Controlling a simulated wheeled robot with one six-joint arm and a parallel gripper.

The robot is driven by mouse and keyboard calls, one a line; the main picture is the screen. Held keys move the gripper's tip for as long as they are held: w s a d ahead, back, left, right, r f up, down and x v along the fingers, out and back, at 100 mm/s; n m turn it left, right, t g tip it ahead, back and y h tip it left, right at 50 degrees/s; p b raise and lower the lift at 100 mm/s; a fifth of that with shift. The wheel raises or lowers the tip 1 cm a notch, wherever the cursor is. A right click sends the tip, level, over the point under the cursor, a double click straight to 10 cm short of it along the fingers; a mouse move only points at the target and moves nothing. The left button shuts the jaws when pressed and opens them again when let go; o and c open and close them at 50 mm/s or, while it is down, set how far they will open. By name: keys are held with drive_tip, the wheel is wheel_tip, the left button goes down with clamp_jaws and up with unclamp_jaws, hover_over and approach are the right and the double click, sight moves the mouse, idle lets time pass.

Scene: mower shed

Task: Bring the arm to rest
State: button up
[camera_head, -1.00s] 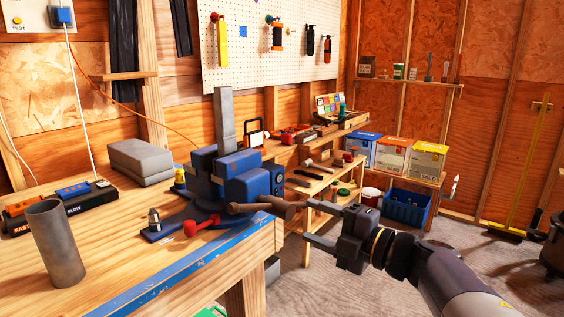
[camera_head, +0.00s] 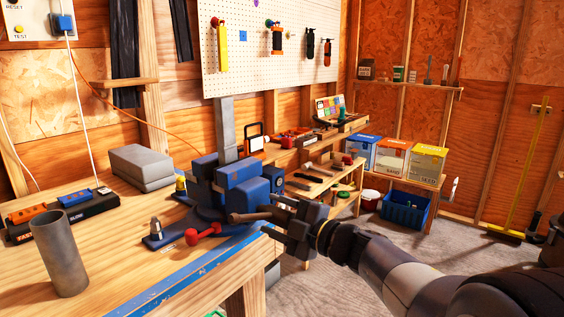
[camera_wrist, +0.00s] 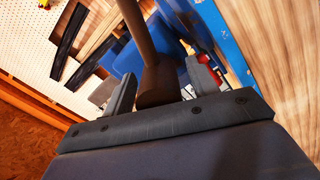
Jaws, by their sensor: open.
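My gripper (camera_head: 284,232) is at the front of the blue vise (camera_head: 240,187), off the bench's right end. In the wrist view my gripper (camera_wrist: 163,75) is open, with its two grey fingers spread. The brown vise handle (camera_head: 258,215) reaches toward it from the vise. In the wrist view the handle's thick dark end (camera_wrist: 158,85) shows between the fingers, with gaps beside it; I cannot tell whether anything touches. A flat grey bar (camera_head: 225,128) stands upright at the vise jaws. My arm stretches in from the lower right.
The wooden workbench (camera_head: 110,240) carries a grey tube (camera_head: 59,252), grey blocks (camera_head: 141,167) and a small red-handled part (camera_head: 204,232). Low shelves with tools stand behind the vise. Boxes (camera_head: 395,155) and a blue crate (camera_head: 405,208) are at the right. Floor shows between them and my arm.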

drive_tip(key=m+p, duration=0.1)
drive_tip(key=m, duration=0.1)
drive_tip(key=m+p, duration=0.4)
drive_tip(key=shift+r+m, duration=0.25)
drive_tip(key=shift+m, duration=0.05)
drive_tip(key=m+p, duration=0.3)
drive_tip(key=shift+d+m, duration=0.1)
drive_tip(key=shift+m, duration=0.2)
drive_tip(key=shift+f+m+p, duration=0.2)
drive_tip(key=shift+m+p, duration=0.15)
drive_tip(key=shift+m, duration=0.35)
